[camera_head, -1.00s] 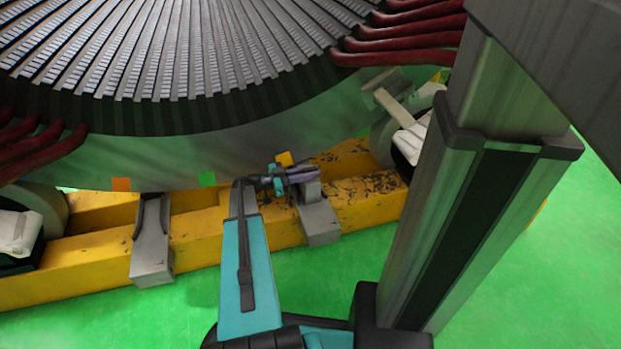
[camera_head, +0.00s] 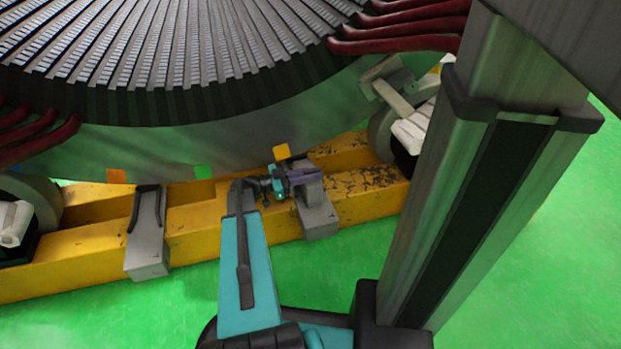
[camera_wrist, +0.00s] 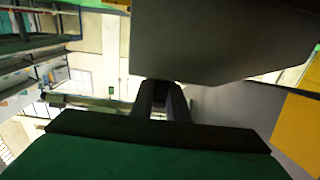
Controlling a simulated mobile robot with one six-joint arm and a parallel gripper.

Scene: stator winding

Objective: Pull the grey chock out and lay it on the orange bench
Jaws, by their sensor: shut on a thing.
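A grey chock (camera_head: 319,219) sits at the right on the yellow beam, under the rim of the big round stator (camera_head: 160,155). My gripper (camera_head: 302,178) is at its upper end and shut on it. In the wrist view, my gripper's two dark fingers (camera_wrist: 163,98) meet the lower edge of a large dark grey block, which looks like the chock (camera_wrist: 215,45). The exact contact is in shadow. A second grey chock (camera_head: 148,248) stands on the beam to the left. I cannot see the orange bench.
The yellow beam (camera_head: 210,225) runs across below the stator. Red cable ends (camera_head: 400,28) stick out at the upper right. Green floor (camera_head: 300,270) in front is clear.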

